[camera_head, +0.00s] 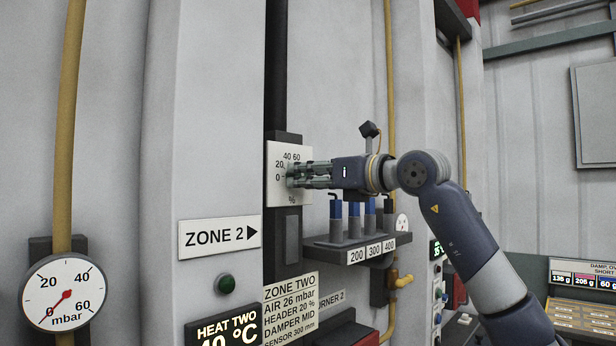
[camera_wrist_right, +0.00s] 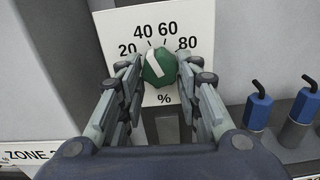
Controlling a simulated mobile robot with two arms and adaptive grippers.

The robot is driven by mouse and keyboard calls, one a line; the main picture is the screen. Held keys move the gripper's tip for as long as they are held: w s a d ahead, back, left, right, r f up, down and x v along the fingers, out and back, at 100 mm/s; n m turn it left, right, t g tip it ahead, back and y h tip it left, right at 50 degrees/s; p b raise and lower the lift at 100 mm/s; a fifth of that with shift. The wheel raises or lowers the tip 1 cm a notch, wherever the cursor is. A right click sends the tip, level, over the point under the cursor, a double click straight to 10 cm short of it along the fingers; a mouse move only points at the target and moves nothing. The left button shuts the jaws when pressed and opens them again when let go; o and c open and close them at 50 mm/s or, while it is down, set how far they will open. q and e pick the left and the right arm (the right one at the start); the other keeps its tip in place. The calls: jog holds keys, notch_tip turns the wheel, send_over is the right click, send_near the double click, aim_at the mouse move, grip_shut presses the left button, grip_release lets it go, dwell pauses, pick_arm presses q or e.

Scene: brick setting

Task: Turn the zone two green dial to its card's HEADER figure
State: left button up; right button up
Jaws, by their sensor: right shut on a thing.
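The green dial (camera_wrist_right: 158,68) sits on a white scale plate (camera_wrist_right: 203,20) marked 20, 40, 60, 80 and %. A white bar crosses the dial, tilted from upper left to lower right, its upper end near the 40 mark. My right gripper (camera_wrist_right: 157,78) has a finger on each side of the dial and is shut on it. In the head view my right gripper (camera_head: 292,176) hides the dial on its plate (camera_head: 281,197). The zone two card (camera_head: 290,296) reads AIR 26 mbar, HEADER 20 %, DAMPER MID, SENSOR 300 mm. My left gripper is not in view.
Blue-topped plugs (camera_head: 353,209) stand in a rack (camera_head: 335,243) labelled 200, 300, 400, just below my right wrist. A ZONE 2 sign (camera_head: 218,236), a HEAT TWO display (camera_head: 225,328) and a round mbar gauge (camera_head: 64,294) are to the left.

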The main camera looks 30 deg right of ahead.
jog(key=n+p, duration=0.1)
jog(key=n, duration=0.3)
jog(key=shift+d+r, duration=0.1)
jog(key=shift+r, duration=0.05)
jog(key=shift+n+p, duration=0.75)
jog(key=shift+n, duration=0.85)
jog(key=o, duration=1)
jog(key=shift+o, duration=0.2)
